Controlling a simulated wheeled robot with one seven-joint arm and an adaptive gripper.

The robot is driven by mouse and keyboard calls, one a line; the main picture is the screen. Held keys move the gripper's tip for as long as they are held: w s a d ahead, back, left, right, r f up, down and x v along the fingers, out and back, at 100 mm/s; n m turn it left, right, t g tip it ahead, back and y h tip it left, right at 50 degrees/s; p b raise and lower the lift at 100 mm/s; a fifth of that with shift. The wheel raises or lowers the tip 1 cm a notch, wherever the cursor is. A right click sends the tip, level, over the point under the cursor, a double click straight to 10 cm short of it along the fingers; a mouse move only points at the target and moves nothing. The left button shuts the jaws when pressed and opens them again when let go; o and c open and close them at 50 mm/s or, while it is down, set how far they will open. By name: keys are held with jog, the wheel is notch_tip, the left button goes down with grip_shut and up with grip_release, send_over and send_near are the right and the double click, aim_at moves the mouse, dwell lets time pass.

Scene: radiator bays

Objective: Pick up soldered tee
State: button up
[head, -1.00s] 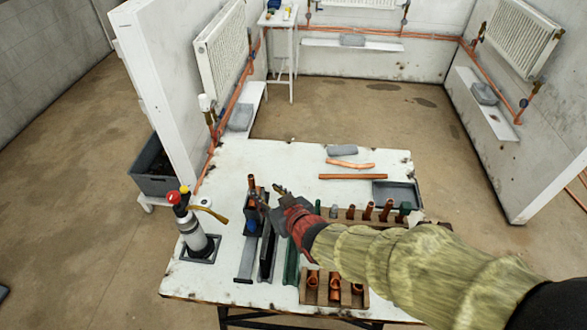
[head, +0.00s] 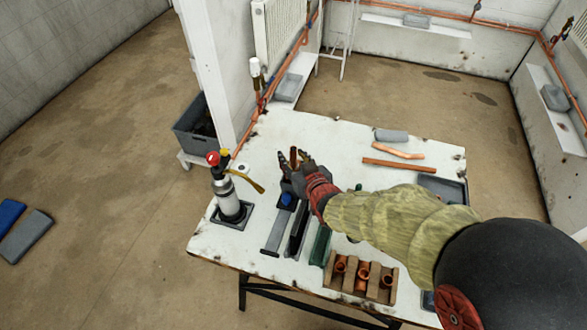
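An upright copper piece (head: 293,154), which looks like the soldered tee, stands at the dark holder with a blue knob (head: 287,199) on the white table. Only its upper end shows; the rest is hidden by my gripper. My gripper (head: 295,160) is at this piece, with its dark fingers spread to either side of it. The fingers look open, and I cannot see whether they touch the copper.
A gas torch with a red cap (head: 228,195) stands left of the holder. A wooden rack (head: 361,281) with copper fittings sits at the front. Copper pipes (head: 400,165) and a grey tray (head: 445,188) lie right. Grey rails (head: 279,232) lie in front of the holder.

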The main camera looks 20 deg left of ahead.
grip_shut()
dwell(0.5)
